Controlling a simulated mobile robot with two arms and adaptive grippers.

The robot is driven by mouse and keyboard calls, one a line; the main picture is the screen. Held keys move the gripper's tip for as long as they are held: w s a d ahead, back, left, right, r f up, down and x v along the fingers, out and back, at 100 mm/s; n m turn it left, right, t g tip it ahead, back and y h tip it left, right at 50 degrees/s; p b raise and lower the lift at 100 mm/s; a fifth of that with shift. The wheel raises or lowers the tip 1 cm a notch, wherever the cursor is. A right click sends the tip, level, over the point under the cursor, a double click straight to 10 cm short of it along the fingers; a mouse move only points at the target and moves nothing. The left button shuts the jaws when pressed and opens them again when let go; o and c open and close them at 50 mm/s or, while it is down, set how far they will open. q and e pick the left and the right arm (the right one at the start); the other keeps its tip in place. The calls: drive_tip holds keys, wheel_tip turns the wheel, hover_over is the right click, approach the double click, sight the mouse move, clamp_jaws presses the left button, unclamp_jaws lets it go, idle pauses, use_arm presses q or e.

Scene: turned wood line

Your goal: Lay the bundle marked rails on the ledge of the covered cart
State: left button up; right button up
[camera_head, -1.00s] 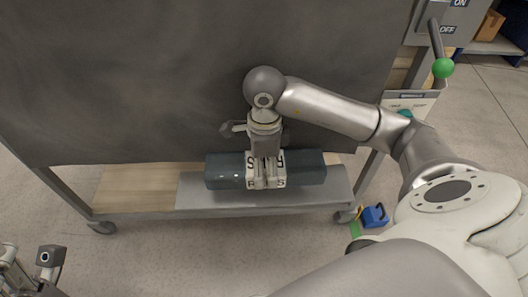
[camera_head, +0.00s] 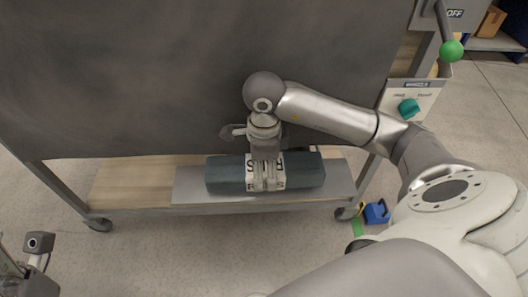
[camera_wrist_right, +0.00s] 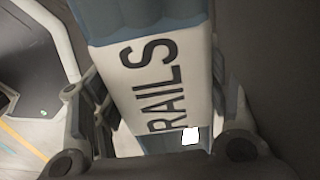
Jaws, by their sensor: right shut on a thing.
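The bundle marked rails (camera_head: 226,173) is a long blue-grey pack with a white band lettered RAILS, which shows close up in the right wrist view (camera_wrist_right: 160,75). My right gripper (camera_head: 266,186) is shut around its middle from above. The bundle lies level and lengthwise over the grey ledge (camera_head: 340,188) of the covered cart (camera_head: 190,80). I cannot tell whether its underside touches the ledge. Part of its band is hidden behind the fingers. My left gripper (camera_head: 36,262) is partly in view at the lower left, away from the cart; its jaws are unclear.
A dark cover hangs over the cart just behind the bundle. Bare wooden shelf (camera_head: 130,183) lies left of the grey ledge. A green-knobbed lever (camera_head: 451,50) and a labelled box (camera_head: 412,100) are at the right. A blue item (camera_head: 376,213) is on the floor by the right wheel.

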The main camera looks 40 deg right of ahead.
drive_tip(key=shift+f+b, duration=0.45)
drive_tip(key=shift+f, duration=0.05)
drive_tip(key=o, duration=1.7)
drive_tip(key=shift+r, duration=0.1)
drive_tip(key=shift+c, duration=0.2)
